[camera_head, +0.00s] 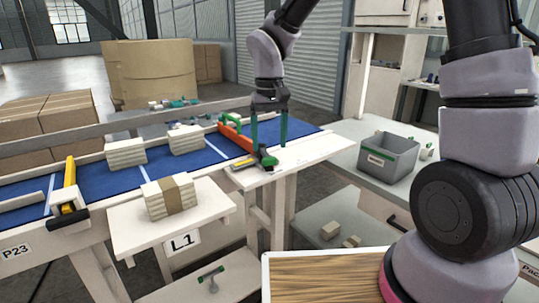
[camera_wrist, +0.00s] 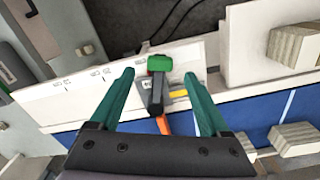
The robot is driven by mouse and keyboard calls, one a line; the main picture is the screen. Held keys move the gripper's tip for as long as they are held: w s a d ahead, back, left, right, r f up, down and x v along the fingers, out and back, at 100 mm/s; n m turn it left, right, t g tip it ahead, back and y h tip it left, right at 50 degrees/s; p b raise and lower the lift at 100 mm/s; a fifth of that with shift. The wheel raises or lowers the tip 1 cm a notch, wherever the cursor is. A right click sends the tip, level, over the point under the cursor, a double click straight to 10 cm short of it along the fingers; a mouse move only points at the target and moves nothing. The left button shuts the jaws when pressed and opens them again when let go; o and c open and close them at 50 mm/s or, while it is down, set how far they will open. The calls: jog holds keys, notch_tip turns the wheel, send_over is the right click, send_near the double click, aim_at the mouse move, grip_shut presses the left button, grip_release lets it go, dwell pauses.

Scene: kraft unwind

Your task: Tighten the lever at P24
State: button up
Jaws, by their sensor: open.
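The lever (camera_head: 269,161) is at the near end of an orange guide bar (camera_head: 236,137) at the right end of the blue conveyor (camera_head: 100,166). In the wrist view the lever (camera_wrist: 157,92) is dark with a green end and has a grey and yellow scale beside it. My gripper (camera_head: 269,146) is open with its green fingers pointing down above the lever. In the wrist view the lever lies between the fingers of the gripper (camera_wrist: 159,74), apart from both. No P24 label is readable.
A yellow guide bar (camera_head: 69,186) crosses the belt near the P23 label (camera_head: 16,250). Pale stacks (camera_head: 125,153) lie on the belt. A banded stack (camera_head: 169,197) stands on the L1 shelf (camera_head: 125,219). A grey bin (camera_head: 388,157) stands on the right bench.

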aim_at(269, 158)
jog(key=shift+f, duration=2.2)
grip_shut()
